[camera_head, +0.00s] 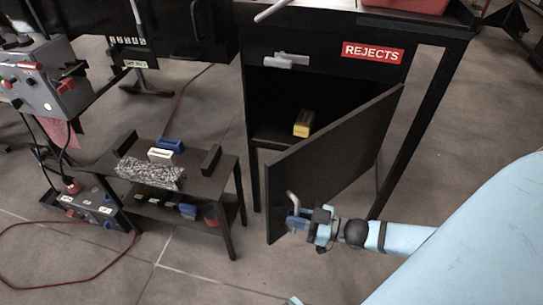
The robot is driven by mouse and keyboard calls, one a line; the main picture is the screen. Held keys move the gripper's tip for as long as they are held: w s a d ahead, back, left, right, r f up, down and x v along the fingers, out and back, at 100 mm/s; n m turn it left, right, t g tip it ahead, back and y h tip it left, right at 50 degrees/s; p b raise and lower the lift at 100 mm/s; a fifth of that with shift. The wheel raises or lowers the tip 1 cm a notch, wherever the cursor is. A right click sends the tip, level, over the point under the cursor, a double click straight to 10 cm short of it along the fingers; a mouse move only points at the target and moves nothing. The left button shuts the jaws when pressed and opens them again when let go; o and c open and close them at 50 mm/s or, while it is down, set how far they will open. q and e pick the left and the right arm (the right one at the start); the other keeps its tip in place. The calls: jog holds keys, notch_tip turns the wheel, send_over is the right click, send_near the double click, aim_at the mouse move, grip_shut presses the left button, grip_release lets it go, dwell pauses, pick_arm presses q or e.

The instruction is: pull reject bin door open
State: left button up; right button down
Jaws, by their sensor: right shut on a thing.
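The reject bin door (335,150) is a dark panel that stands swung open, hinged at the right side of the black cabinet under the red REJECTS label (373,53). Its free edge points toward me. My right gripper (294,211) is shut on the door's metal handle (292,199) near that free edge. The fingers partly hide the handle. Inside the open bin, a yellow block (303,123) rests on the bin floor.
A small black table (215,183) with several blocks and a crumpled patterned item stands left of the cabinet. A grey control box (50,80) and a red cable (75,225) are at the far left. The floor before the door is clear.

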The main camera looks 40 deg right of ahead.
jog(key=s+d+n+g+y+p, duration=0.2)
jog(key=s+d, duration=0.4)
jog(key=s, duration=0.6)
jog(key=s+d+n+g+y+p, duration=0.3)
jog(key=s+d+n+g+y, duration=0.1)
jog(key=s, duration=0.9)
jog(key=d+n+g, duration=0.1)
jog(key=d+g, duration=0.1)
jog(key=g, duration=0.1)
jog(key=shift+s+y, duration=0.25)
jog(key=shift+y, duration=0.05)
jog(key=shift+d, duration=0.1)
jog(key=c, duration=1.1)
grip_release()
jog(key=shift+c, duration=0.2)
jog(key=v, duration=1.3)
jog(key=shift+d, duration=0.4)
